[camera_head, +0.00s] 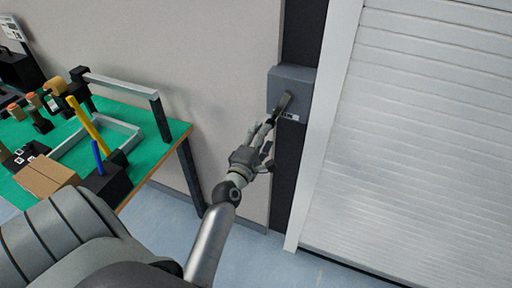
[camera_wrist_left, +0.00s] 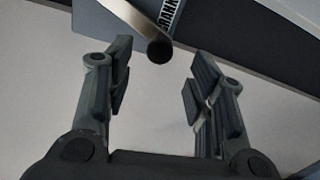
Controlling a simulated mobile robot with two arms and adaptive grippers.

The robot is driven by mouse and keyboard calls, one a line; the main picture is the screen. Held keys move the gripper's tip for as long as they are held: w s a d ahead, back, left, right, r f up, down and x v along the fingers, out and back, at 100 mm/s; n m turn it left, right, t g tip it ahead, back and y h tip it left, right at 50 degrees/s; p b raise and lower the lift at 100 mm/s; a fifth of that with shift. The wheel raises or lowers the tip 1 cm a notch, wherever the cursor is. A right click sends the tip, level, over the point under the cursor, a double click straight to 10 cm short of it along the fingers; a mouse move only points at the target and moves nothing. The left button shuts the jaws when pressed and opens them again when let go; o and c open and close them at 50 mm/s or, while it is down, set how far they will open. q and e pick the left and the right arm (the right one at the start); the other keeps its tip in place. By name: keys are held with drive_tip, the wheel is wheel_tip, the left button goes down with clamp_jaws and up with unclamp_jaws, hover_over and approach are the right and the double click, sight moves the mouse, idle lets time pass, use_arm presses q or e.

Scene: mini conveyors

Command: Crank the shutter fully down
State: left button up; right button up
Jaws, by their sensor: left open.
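The shutter (camera_head: 425,140) is a pale slatted panel at the right of the head view. Its lower edge shows close to the floor; I cannot tell whether a gap is left. A grey crank box (camera_head: 291,78) is mounted on the dark post left of the shutter. The metal crank (camera_head: 284,103) hangs slanted on its front. My left gripper (camera_head: 264,131) is just below the crank. In the left wrist view, my left gripper (camera_wrist_left: 157,75) is open, and the crank's dark round knob (camera_wrist_left: 159,49) sits centred near the fingertips, apart from both. My right gripper is not in view.
A green workbench (camera_head: 150,127) stands at the left with tools, a cardboard box (camera_head: 46,178) and a metal-railed frame on it. A light wall lies between bench and post. The blue floor (camera_head: 255,258) below the post is clear.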

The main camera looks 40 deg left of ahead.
use_arm(q)
drive_tip(key=shift+v, duration=2.5)
